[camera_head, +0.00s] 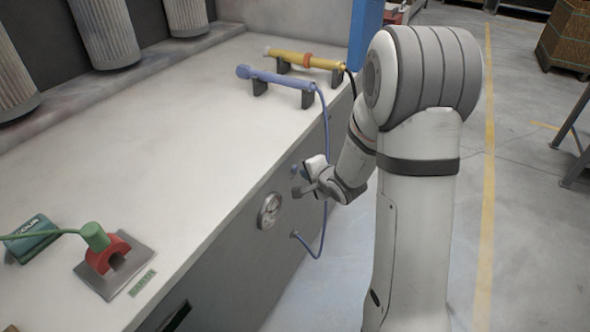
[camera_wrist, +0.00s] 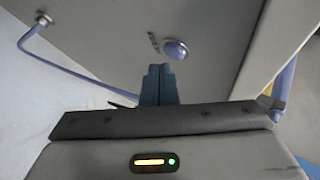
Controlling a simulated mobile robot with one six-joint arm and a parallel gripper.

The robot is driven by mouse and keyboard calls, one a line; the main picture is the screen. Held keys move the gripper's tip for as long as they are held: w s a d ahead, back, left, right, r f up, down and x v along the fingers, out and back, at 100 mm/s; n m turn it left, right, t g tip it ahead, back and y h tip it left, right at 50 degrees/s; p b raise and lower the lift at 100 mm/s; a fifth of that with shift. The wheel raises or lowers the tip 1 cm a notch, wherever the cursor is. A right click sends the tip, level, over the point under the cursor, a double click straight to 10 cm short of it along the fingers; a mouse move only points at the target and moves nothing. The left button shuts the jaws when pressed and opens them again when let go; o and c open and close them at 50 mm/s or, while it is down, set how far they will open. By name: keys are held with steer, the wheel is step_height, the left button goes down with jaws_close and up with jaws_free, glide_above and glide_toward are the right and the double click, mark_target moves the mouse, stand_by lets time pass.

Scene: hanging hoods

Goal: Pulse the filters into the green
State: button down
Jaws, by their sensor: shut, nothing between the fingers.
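Several grey pleated filters (camera_head: 108,32) stand along the back left of the bench. A round gauge (camera_head: 270,210) is on the cabinet's front face; its needle and colours are too small to read. A blue button (camera_head: 294,169) sticks out of the same face, and it also shows in the wrist view (camera_wrist: 175,49) just beyond the fingertips. My gripper (camera_head: 299,191) is in front of the cabinet face, close to the button. Its dark fingers (camera_wrist: 158,72) are shut and empty. I cannot tell whether they touch the button.
A blue tool (camera_head: 280,78) and a yellow tool (camera_head: 305,59) rest on racks on the bench (camera_head: 190,110). A blue hose (camera_head: 325,220) loops down the cabinet front beside my gripper. A red piece (camera_head: 107,252) on a grey plate and a green box (camera_head: 32,238) sit at the near left.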

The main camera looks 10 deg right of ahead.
steer(key=shift+w+a, duration=0.2)
steer(key=shift+a, duration=0.05)
steer(key=shift+w+a, duration=0.2)
steer(key=shift+a, duration=0.15)
stand_by(0.6)
steer(key=shift+d, duration=0.1)
steer(key=shift+s+d+p, duration=0.5)
steer(key=shift+d, duration=0.1)
steer(key=s+d+p, duration=0.1)
steer(key=d, duration=0.1)
steer(key=s+d, duration=0.2)
steer(key=shift+p, duration=0.35)
stand_by(0.8)
